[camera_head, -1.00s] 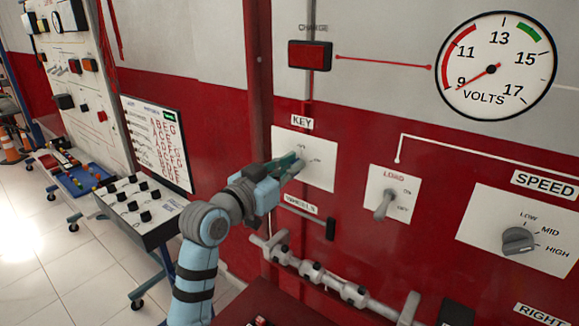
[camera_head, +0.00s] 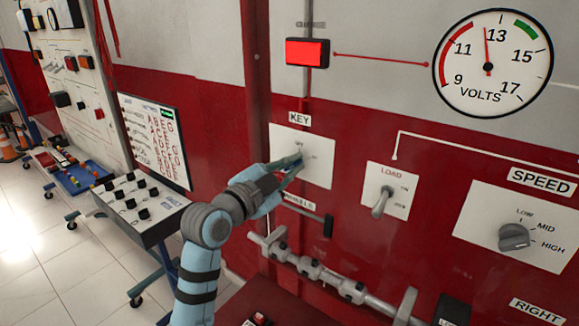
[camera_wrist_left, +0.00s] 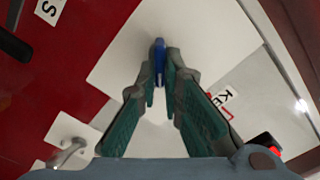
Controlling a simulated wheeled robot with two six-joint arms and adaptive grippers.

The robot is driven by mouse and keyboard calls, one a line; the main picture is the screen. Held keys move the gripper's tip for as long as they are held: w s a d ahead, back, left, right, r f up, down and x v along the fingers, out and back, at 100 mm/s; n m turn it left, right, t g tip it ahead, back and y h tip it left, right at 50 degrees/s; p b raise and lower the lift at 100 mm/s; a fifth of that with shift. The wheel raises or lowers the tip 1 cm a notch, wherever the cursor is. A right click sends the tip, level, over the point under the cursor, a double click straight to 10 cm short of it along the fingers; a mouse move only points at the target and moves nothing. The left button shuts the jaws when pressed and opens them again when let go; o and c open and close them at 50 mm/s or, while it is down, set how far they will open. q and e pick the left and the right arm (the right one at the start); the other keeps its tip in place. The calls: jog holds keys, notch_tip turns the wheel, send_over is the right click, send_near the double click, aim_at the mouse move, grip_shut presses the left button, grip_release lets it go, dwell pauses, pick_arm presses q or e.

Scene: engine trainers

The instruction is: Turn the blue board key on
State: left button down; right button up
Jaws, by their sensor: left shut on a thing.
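The blue key (camera_wrist_left: 159,50) shows in the left wrist view, standing out from the white KEY plate between my fingertips. My left gripper (camera_head: 292,163) reaches the white KEY plate (camera_head: 319,172) from the left in the head view. In the wrist view my left gripper (camera_wrist_left: 160,80) is shut on the key, a finger on each side. In the head view the fingers hide most of the key. The charge lamp (camera_head: 307,52) glows bright red. The volts gauge (camera_head: 493,85) needle points just below 13. My right gripper is not in view.
To the right on the red wall are the LOAD switch (camera_head: 383,202) and the SPEED knob (camera_head: 514,237). A grey pipe assembly (camera_head: 330,279) juts out below the KEY plate. A cart with black knobs (camera_head: 142,212) stands at the left.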

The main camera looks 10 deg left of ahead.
pick_arm(q)
jog(key=shift+d+f+m, duration=0.1)
jog(key=shift+m, duration=1)
jog(key=c, duration=1.7)
grip_release()
jog(key=v, duration=1.2)
jog(key=shift+s, duration=0.1)
jog(key=shift+f, duration=0.1)
